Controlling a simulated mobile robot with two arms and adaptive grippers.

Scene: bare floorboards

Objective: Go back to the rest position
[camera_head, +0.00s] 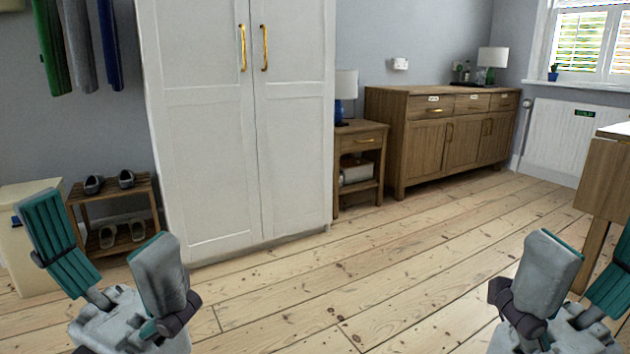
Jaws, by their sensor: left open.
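My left gripper (103,225) is at the lower left, pointing up and away from me. Its two teal-lined fingers stand wide apart, with nothing between them. My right gripper (594,245) is at the lower right, its outer finger partly cut off by the picture's edge. Its fingers also stand apart, and I see nothing held. Both grippers are apart from the furniture. The task names no object.
A white wardrobe (235,120) stands ahead. A shoe rack (112,189) and a pale box (22,255) are at left. A nightstand (361,142) and wooden sideboard (425,145) line the back wall. A wooden table (605,180) is at right. The middle floorboards (400,255) are clear.

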